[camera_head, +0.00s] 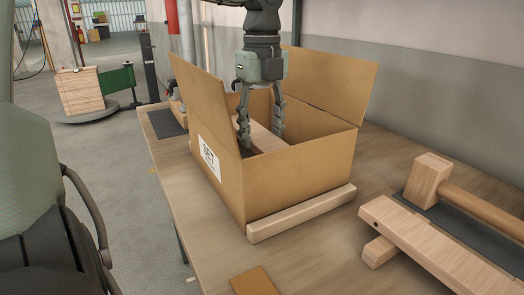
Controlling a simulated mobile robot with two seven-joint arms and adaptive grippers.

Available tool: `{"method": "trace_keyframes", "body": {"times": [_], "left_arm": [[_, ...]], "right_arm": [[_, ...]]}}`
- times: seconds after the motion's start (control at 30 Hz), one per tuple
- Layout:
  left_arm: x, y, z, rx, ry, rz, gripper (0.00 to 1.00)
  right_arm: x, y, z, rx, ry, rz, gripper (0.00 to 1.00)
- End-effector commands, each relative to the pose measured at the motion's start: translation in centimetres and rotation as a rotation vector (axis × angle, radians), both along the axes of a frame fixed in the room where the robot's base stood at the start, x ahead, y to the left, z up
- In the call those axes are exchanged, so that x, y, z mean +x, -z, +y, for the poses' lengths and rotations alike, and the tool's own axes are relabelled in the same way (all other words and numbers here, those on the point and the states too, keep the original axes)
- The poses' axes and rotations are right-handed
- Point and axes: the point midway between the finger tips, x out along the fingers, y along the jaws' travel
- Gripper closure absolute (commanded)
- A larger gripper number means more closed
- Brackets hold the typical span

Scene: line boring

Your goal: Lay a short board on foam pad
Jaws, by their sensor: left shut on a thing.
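An open cardboard box (305,177) with a white label stands on the wooden table, its flaps raised. My left gripper (261,137) reaches down into it from above, fingers on either side of a light wooden board (264,144), shut on it. The board's lower part is hidden by the box walls. A dark flat pad (470,228) lies at the right under wooden pieces, and another dark pad (166,123) lies at the back left. I cannot tell which, if either, is the foam pad. My right gripper is not in view.
A light wooden bar (300,213) lies along the box's front. A wooden mallet (432,180) and a long plank (430,243) resting on a block (378,252) are at the right. A flat brown piece (254,282) lies at the front edge. The wall is behind.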

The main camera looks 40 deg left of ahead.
Motion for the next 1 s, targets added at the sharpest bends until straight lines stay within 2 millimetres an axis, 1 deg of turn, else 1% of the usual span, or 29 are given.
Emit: {"method": "trace_keyframes", "body": {"times": [0.17, 0.3, 0.43, 0.53, 0.73, 0.83, 0.87, 1.0], "left_arm": [[0.0, 1.1, 0.0, 0.0, 0.0, -0.001, 0.85], [0.0, 3.2, 0.0, 0.0, 0.001, 0.002, 0.85], [0.0, 4.8, 0.0, 0.0, 0.001, 0.0, 0.85], [0.0, 4.9, 0.0, 0.0, 0.001, -0.002, 0.85], [0.0, 5.0, 0.0, 0.0, 0.0, -0.002, 0.85], [0.0, 5.1, 0.0, 0.0, 0.0, -0.002, 0.85], [0.0, 5.1, 0.0, 0.001, 0.0, -0.001, 0.48], [0.0, 5.0, 0.0, 0.001, 0.0, -0.001, 0.31]], "right_arm": [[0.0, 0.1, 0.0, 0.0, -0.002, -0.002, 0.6], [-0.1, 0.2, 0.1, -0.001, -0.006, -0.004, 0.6], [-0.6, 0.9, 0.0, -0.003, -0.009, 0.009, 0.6], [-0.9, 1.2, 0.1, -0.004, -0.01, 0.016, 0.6], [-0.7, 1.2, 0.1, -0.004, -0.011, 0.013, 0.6], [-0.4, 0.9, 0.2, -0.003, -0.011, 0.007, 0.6], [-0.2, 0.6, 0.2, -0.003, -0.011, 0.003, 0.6], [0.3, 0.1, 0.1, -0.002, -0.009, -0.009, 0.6]]}}
